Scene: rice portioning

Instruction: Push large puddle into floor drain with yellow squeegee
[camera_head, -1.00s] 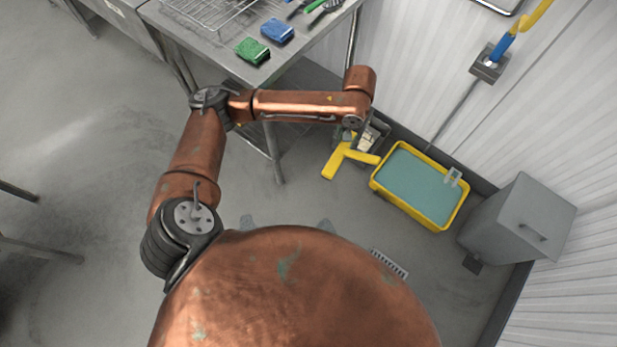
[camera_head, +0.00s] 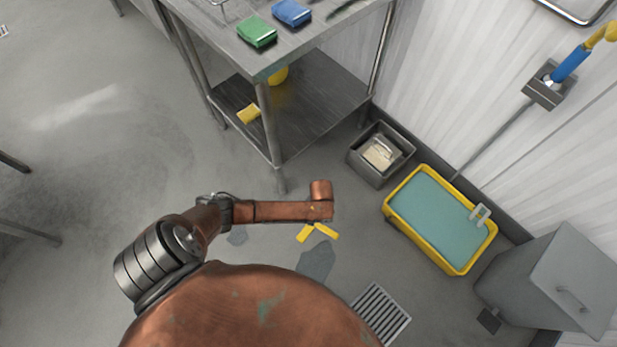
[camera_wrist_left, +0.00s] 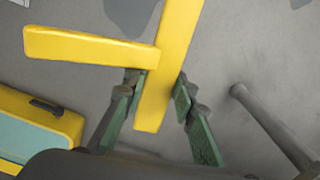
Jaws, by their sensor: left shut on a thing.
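The yellow squeegee (camera_head: 318,232) hangs below my left arm's end in the head view. In the left wrist view its T-shaped yellow body (camera_wrist_left: 92,46) runs between the green fingers of my left gripper (camera_wrist_left: 160,92), which is shut on it. The wrist hides the gripper in the head view. A large dark puddle (camera_head: 316,260) lies on the floor just below the squeegee in the picture, partly hidden by my body. The slotted floor drain (camera_head: 380,312) is to the lower right of the puddle. My right gripper is not in view.
A yellow tub of bluish liquid (camera_head: 389,207) stands right of the squeegee. A grey box (camera_head: 357,164) stands behind it, and a grey bin (camera_head: 560,270) at far right. The steel table's leg (camera_head: 270,130) and lower shelf (camera_head: 320,108) are behind the arm. The left floor is open.

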